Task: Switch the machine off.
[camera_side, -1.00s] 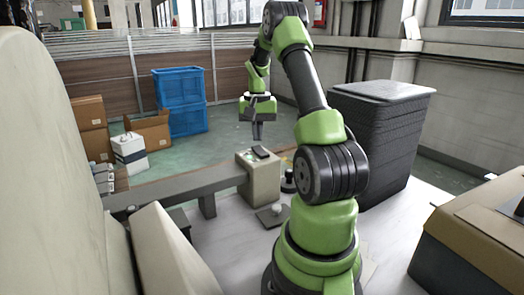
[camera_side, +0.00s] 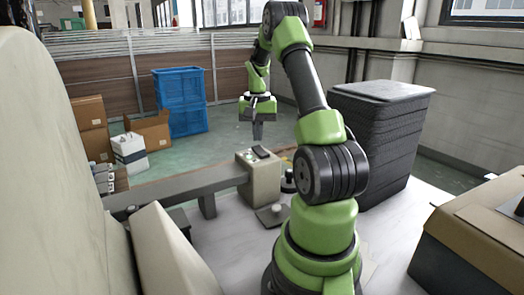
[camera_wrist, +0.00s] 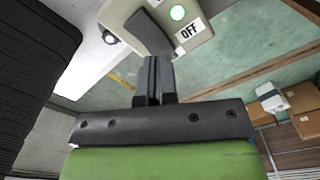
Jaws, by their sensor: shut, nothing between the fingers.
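The machine's control box (camera_side: 262,180) is a beige block on the end of a grey beam. A black rocker switch (camera_side: 261,152) sits on its top; the switch also shows in the wrist view (camera_wrist: 150,34). My gripper (camera_side: 257,140) is shut and empty, pointing down above the box. In the wrist view its fingertips (camera_wrist: 158,60) overlap the near end of the switch. In the side view a gap shows between fingertips and switch.
A grey beam (camera_side: 185,186) runs left from the box. A small dark plate with a pale knob (camera_side: 277,209) lies in front of it. A tall stack of black trays (camera_side: 375,140) stands right. Blue crates (camera_side: 183,102) and cardboard boxes (camera_side: 150,127) stand behind on the floor.

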